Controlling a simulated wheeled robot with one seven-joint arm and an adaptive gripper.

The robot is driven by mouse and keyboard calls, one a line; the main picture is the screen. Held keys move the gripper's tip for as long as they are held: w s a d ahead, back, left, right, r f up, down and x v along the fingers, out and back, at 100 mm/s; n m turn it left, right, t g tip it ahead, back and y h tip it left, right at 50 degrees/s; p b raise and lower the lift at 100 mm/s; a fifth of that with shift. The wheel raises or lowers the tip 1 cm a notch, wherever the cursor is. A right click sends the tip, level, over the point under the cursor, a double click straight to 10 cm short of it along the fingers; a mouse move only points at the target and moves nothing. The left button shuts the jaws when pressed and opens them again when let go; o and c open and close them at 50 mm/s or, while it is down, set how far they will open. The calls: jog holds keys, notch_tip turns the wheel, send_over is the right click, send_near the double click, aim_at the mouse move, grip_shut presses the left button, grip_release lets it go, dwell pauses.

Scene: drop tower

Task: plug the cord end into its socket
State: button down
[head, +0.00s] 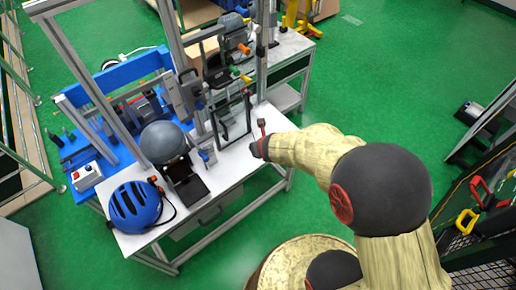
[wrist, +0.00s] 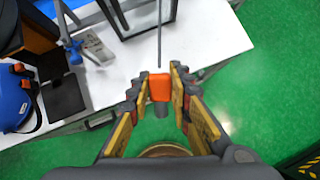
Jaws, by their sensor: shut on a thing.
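My gripper (wrist: 160,92) is shut on an orange block-shaped cord end (wrist: 160,85), with a finger pad on each side of it. A grey round part (wrist: 160,111) sticks out of it toward the palm. A thin grey cord (wrist: 160,40) runs from its other side up out of the wrist picture. In the head view my gripper (head: 259,146) is at the right front edge of the white table (head: 235,173); the cord end cannot be made out there. I cannot pick out the socket in either view.
A blue helmet (head: 136,207) and a grey helmet on a stand (head: 164,142) are at the table's left. A dark upright frame (head: 232,122) stands left of my gripper. Green floor (head: 335,95) to the right is clear.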

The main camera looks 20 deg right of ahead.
jog(key=shift+w+a+f, duration=0.35)
jog(key=shift+w+f, duration=0.05)
jog(key=shift+w+b, duration=0.15)
jog(key=shift+b, duration=0.35)
jog(key=shift+w+d+b, duration=0.1)
jog(key=shift+d+b, duration=0.1)
jog(key=shift+b, duration=0.15)
jog(key=w+b, duration=0.2)
jog(key=w+f+b, duration=0.1)
jog(key=w+b, duration=0.1)
jog(key=b, duration=0.1)
jog(key=shift+f, duration=0.25)
